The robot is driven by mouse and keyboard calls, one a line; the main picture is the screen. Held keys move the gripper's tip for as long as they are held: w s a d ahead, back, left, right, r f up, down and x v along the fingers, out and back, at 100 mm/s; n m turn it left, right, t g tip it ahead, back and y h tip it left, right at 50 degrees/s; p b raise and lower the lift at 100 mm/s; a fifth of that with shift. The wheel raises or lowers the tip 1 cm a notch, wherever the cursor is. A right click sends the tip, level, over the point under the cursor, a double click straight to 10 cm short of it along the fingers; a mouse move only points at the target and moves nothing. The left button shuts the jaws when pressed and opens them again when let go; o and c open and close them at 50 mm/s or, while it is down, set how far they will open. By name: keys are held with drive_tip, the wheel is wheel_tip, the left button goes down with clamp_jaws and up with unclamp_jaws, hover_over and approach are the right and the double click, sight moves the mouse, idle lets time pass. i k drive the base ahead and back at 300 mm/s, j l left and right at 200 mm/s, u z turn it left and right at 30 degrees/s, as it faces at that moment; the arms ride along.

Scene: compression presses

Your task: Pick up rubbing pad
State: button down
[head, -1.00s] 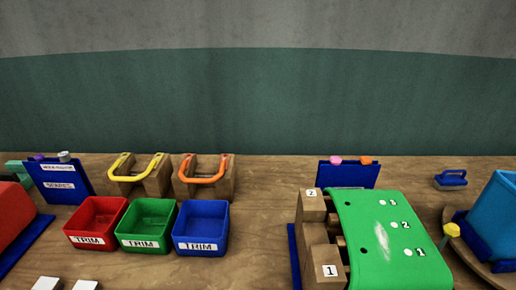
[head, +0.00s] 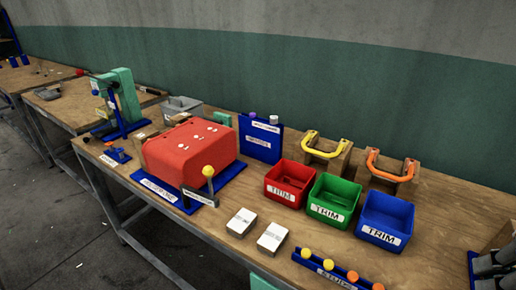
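I cannot make out a rubbing pad for certain in the head view. A small blue piece with a white label (head: 115,156) lies at the left end of this table, beside the red press, but it is too small to identify. Dark grey rounded parts at the bottom right corner look like part of my gripper (head: 494,264), cut off by the picture edge. I cannot see whether its fingers are open or shut, or whether they touch anything.
A red press (head: 190,148) stands on a blue base. Red (head: 288,190), green (head: 333,204) and blue (head: 385,220) TRIM bins sit right of it. Two white label stacks (head: 241,222) and a blue rack (head: 320,268) with yellow and orange knobs lie in front. Another table (head: 60,115) stands left.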

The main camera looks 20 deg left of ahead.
sight(240, 226)
drive_tip(key=u, duration=1)
drive_tip(key=z, duration=1.6)
drive_tip(key=u, duration=1.45)
drive_tip(key=i+j, duration=0.1)
drive_tip(key=i+j+z, duration=0.15)
drive_tip(key=j+z, duration=0.45)
drive_tip(key=i+j, duration=0.05)
drive_tip(key=j, duration=0.05)
